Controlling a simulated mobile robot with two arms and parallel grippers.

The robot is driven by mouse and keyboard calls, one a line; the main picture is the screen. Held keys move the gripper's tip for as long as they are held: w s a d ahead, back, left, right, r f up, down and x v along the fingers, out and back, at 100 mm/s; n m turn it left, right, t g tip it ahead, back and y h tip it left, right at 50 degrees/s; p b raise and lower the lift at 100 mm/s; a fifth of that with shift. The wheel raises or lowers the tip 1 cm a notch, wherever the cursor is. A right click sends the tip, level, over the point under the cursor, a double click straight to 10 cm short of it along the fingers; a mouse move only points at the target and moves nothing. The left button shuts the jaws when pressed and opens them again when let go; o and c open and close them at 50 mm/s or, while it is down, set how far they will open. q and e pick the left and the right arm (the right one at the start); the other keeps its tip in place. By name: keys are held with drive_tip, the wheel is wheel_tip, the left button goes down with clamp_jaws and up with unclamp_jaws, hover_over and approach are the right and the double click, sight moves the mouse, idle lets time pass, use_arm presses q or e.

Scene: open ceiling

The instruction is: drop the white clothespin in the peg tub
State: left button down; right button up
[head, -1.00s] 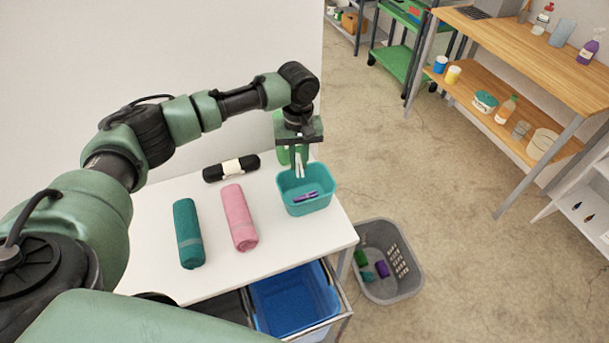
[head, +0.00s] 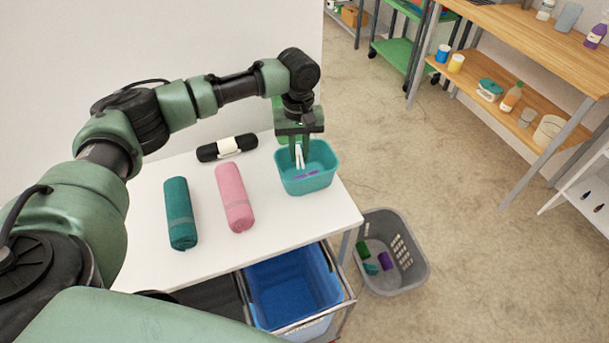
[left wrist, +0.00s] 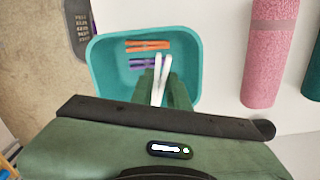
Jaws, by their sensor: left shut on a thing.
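The white clothespin (head: 299,156) is between the fingers of my left gripper (head: 298,158), which is shut on it. It points down over the opening of the teal peg tub (head: 318,182) on the white table. In the left wrist view the clothespin (left wrist: 160,80) shows in front of the tub (left wrist: 108,80). An orange clothespin (left wrist: 148,45) and a purple clothespin (left wrist: 143,63) lie on the tub's floor. The gripper hides part of the tub. My right gripper is not in view.
A teal roll (head: 181,213), a pink roll (head: 234,197) and a black roll with a white band (head: 227,148) lie left of the tub. A blue bin (head: 290,290) is below the table's front. A grey basket (head: 405,272) stands on the floor at right.

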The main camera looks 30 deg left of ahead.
use_arm(q)
drive_tip(key=c, duration=1.3)
unclamp_jaws()
drive_tip(key=shift+r, duration=0.15)
wheel_tip(320, 180, up, 8)
drive_tip(key=shift+f+b, duration=0.2)
drive_tip(key=shift+b, duration=0.25)
